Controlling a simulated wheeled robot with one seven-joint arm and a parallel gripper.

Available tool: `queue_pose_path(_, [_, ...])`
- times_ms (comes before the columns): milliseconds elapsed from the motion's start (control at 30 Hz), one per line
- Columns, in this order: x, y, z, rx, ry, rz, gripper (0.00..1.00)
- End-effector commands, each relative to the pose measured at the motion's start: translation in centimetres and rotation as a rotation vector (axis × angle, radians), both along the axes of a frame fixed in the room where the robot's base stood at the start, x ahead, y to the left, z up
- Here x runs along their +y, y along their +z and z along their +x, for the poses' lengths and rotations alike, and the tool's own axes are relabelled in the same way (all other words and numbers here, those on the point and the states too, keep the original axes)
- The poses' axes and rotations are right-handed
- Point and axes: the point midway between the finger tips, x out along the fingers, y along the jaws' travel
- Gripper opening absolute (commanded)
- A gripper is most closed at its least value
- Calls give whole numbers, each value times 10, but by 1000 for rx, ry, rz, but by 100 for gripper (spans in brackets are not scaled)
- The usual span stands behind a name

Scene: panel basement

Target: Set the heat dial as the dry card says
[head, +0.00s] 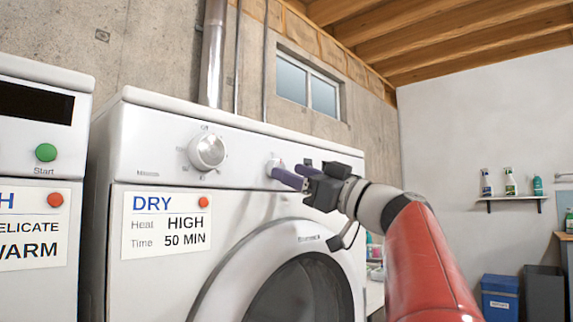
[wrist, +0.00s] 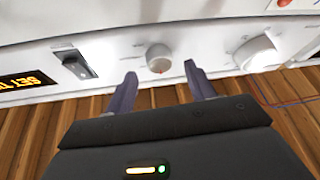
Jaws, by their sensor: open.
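The DRY card (head: 166,224) on the dryer front reads Heat HIGH, Time 50 MIN. A small white dial (head: 271,165) on the dryer panel is partly hidden by my gripper (head: 287,174) in the head view. In the wrist view, the small dial (wrist: 158,57) shows a red mark at its lower edge. My open gripper's fingertips (wrist: 160,72) are on either side of the dial's front, with gaps and no visible contact. A larger dial (head: 207,151) is to its left; it also shows in the wrist view (wrist: 257,54). The dial markings are too small to read.
A dark rocker switch (wrist: 76,65) and a lit display (wrist: 28,80) sit along the panel. The washer (head: 37,110) at left has a green Start button (head: 46,152). The round dryer door (head: 300,280) is below. A shelf of bottles (head: 512,199) hangs on the right wall.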

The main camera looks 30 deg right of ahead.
Motion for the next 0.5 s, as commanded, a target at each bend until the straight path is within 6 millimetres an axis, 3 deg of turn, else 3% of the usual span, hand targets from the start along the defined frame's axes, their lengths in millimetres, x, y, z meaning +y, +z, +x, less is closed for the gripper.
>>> queue_pose_path(200, [8,8,15,1,0,0,55])
queue_pose_path(467, [9,7,17,2,0,-1,55])
queue_pose_path(500, [9,7,17,2,0,-1,51])
